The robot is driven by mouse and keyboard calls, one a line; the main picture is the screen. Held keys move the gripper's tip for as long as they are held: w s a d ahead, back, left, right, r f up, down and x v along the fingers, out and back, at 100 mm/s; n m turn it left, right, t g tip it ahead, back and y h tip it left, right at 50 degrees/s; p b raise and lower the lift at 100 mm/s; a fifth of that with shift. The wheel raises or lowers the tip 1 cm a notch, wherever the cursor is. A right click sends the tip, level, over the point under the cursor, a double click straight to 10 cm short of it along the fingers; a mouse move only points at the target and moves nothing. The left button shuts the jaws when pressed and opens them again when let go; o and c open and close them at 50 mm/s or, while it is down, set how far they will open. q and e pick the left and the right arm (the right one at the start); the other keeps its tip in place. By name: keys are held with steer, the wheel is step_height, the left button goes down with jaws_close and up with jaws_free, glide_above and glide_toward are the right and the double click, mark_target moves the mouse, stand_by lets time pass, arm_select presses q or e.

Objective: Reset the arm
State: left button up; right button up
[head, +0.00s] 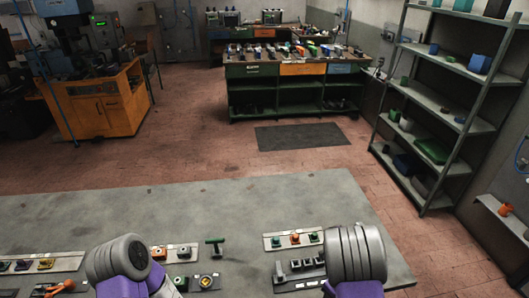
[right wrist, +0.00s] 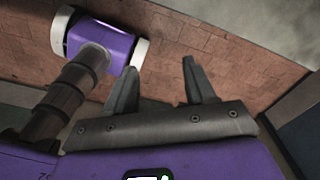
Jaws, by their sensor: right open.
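My right gripper (right wrist: 161,66) shows in the right wrist view with its two dark fingers apart and nothing between them. Behind the fingers are the brick-red floor and part of my own purple and grey body. In the head view, purple and grey ribbed links of my two arms stand at the bottom, over the near edge of the grey bench (head: 190,205). Neither gripper's fingers show in the head view, and my left gripper is not in view.
On the bench, a green T-shaped handle (head: 215,243) stands between my arms. A plate with colored knobs (head: 292,248) and a dark block fixture (head: 300,268) lie near my right arm. Several small parts lie at left. The bench's far middle is clear. A shelf rack (head: 440,105) stands right.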

steer(key=s+a+f+n+y+b, duration=0.1)
steer(key=s+a+f+n+b, duration=0.15)
steer(key=s+f+n, duration=0.4)
steer(key=s+a+f+n+b, duration=0.2)
steer(key=s+f+n+b, duration=0.15)
steer(key=f+n, duration=0.45)
arm_select(q)
step_height(320, 180, down, 11)
steer(key=w+b, duration=0.1)
steer(key=b, duration=0.3)
steer(key=shift+w, duration=0.15)
arm_select(e)
steer(key=s+a+f+n+y, duration=0.3)
steer(key=a+n, duration=0.5)
steer(key=n, duration=0.3)
steer(key=shift+s+a+f+t, duration=0.2)
steer(key=shift+s+f+t, duration=0.3)
steer(key=shift+f, duration=0.5)
